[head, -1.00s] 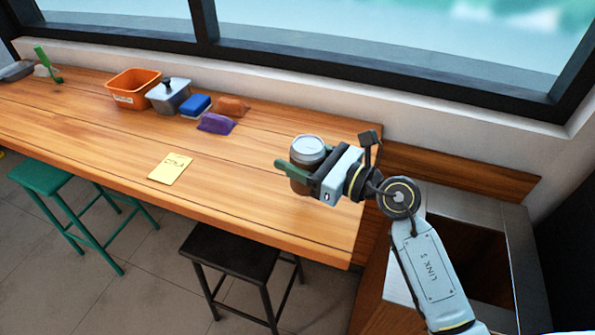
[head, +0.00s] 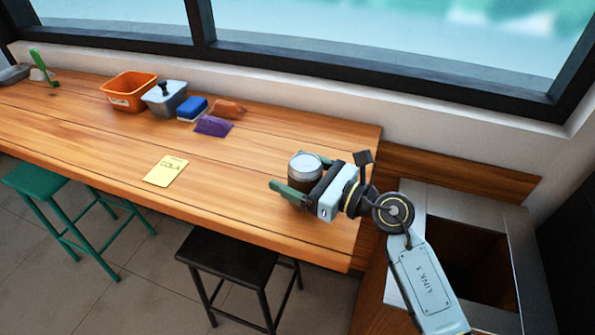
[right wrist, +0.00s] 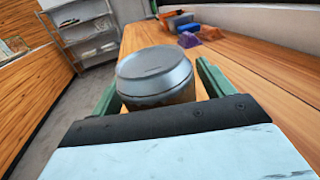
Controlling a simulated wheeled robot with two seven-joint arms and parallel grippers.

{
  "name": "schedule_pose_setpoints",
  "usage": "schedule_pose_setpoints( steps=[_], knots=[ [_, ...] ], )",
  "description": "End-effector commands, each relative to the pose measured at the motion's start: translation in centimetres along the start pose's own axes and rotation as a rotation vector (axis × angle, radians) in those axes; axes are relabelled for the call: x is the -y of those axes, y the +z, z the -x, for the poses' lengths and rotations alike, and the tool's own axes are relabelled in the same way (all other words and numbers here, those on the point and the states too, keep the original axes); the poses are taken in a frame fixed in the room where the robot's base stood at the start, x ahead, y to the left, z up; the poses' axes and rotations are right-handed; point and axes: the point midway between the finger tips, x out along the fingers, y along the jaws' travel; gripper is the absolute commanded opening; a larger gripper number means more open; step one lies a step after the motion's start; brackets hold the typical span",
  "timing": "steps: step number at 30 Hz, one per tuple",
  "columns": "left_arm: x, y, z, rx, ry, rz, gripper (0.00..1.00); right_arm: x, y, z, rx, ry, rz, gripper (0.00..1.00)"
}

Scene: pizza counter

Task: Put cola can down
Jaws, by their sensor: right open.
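The cola can (head: 304,170), dark brown with a silver lid, stands upright near the right end of the wooden counter (head: 100,150). It appears to rest on the counter, though its base is partly hidden. My right gripper (head: 299,177) is open, with one green finger on each side of the can. In the right wrist view the can (right wrist: 154,78) sits between the spread green fingers, with a gap on the right side. A yellow note marked COLA (head: 166,171) lies on the counter to the left of the can. My left gripper is not in view.
An orange bin (head: 130,104), a grey lidded container (head: 166,106), a blue block (head: 193,107), a purple packet (head: 213,126) and a brown packet (head: 228,107) stand along the counter's back. The counter around the note is clear. Stools (head: 226,258) stand in front.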

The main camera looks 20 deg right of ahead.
Motion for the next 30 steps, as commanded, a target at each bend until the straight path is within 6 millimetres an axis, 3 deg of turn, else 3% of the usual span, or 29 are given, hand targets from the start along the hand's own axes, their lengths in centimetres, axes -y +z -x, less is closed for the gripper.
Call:
schedule_pose_setpoints(
  steps=[7,21,30],
  knots=[
    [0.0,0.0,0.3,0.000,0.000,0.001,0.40,0.0,0.4,0.3,-0.001,-0.002,0.000,0.80],
    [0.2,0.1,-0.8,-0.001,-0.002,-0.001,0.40,-0.1,0.1,9.6,-0.004,0.000,0.001,0.80],
    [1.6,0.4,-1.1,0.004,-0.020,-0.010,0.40,0.0,0.3,12.0,0.000,0.001,0.000,0.80]
  ],
)
